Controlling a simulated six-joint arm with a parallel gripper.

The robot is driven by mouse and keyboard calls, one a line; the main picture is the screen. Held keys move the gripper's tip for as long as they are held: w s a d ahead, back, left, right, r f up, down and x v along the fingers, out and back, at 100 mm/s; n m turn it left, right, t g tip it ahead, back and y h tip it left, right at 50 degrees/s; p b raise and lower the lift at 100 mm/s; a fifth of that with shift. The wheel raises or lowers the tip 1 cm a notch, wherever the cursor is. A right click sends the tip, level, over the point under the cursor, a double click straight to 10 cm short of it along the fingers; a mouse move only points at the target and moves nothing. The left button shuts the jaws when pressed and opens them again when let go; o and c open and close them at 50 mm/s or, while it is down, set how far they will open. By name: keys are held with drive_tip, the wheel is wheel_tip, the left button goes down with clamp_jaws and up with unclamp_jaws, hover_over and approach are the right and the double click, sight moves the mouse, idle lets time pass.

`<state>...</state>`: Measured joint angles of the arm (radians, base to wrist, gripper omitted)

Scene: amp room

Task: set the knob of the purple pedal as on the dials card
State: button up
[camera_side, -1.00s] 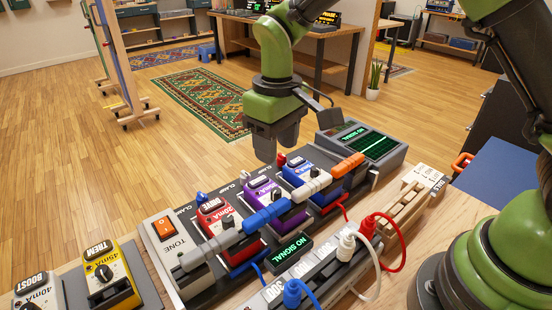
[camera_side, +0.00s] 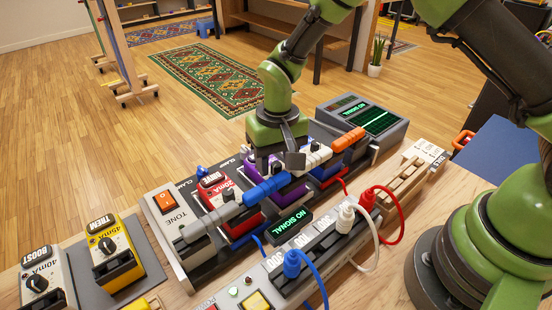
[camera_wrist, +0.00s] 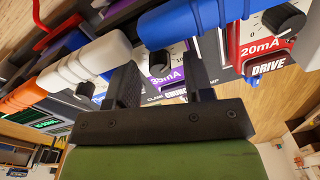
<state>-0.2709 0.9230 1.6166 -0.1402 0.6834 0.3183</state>
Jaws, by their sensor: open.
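The purple pedal (camera_side: 250,173) stands in the row between the red and blue pedals. In the side view my gripper (camera_side: 266,166) is low over it and hides most of it. In the wrist view the purple pedal (camera_wrist: 176,56) shows a 35mA label and a black knob (camera_wrist: 158,62). My gripper (camera_wrist: 160,80) is open, with one finger on each side of the knob. Contact with the knob cannot be told. A cream card (camera_side: 426,152) stands in a wooden holder at the right; its marks are too small to read.
The red pedal (camera_side: 218,190) is close to the left. A strip with blue, white and red plugs (camera_side: 345,220) lies nearer. The scope screen (camera_side: 380,121) stands at the back right.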

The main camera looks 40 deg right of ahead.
sight(277, 163)
drive_tip(key=shift+f, duration=0.1)
clamp_jaws()
drive_tip(key=shift+n, duration=1.7)
unclamp_jaws()
wheel_tip(277, 163, up, 9)
drive_tip(key=shift+d+r, duration=0.1)
drive_tip(key=shift+r, duration=0.4)
